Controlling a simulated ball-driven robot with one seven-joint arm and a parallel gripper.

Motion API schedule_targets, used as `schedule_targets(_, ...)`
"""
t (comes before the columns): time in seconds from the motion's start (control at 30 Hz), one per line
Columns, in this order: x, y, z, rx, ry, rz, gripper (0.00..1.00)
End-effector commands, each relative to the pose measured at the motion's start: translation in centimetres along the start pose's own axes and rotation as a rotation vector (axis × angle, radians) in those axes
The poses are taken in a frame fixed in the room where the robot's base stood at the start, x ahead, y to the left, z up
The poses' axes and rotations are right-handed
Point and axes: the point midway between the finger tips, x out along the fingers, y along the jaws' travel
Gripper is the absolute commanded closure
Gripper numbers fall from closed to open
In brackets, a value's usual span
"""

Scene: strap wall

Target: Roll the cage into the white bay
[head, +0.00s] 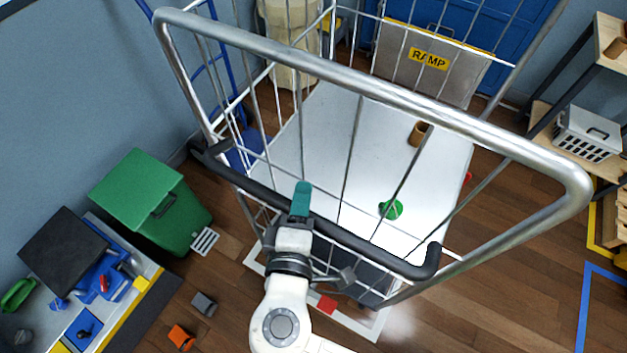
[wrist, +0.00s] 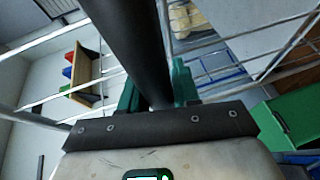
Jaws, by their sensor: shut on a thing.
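The cage (head: 370,86) is a tall wire roll cage with a pale base deck, standing upright in front of me in the head view. A black handle bar (head: 370,255) runs across its near side. My gripper (head: 301,200) has green fingers and is shut on this bar, left of its middle. In the wrist view the dark bar (wrist: 135,45) passes between the green fingers (wrist: 158,88). White floor tape of the white bay (head: 372,326) shows below the cage's near side. The cage and my arm hide much of the bay.
A green bin (head: 150,200) and a low bench of tools (head: 95,290) stand at the left. A grey block (head: 204,303) and an orange block (head: 181,337) lie on the floor. A shelf (head: 560,115) stands at the right, near blue floor tape (head: 585,300).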

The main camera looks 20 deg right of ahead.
Motion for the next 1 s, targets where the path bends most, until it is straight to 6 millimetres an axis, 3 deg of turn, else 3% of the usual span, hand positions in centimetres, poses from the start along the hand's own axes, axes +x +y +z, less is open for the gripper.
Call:
schedule_targets(0.3,-2.6,-0.8,-1.1,-0.003,0.0,-0.004,1.0)
schedule_targets(0.73,-3.1,-0.9,-1.2,-0.004,0.003,-0.005,1.0)
schedule_targets(0.77,-3.1,-0.9,-1.2,-0.004,0.004,-0.005,0.68)
schedule_targets(1.0,-3.0,-0.8,-1.2,-0.002,0.002,-0.003,0.48)
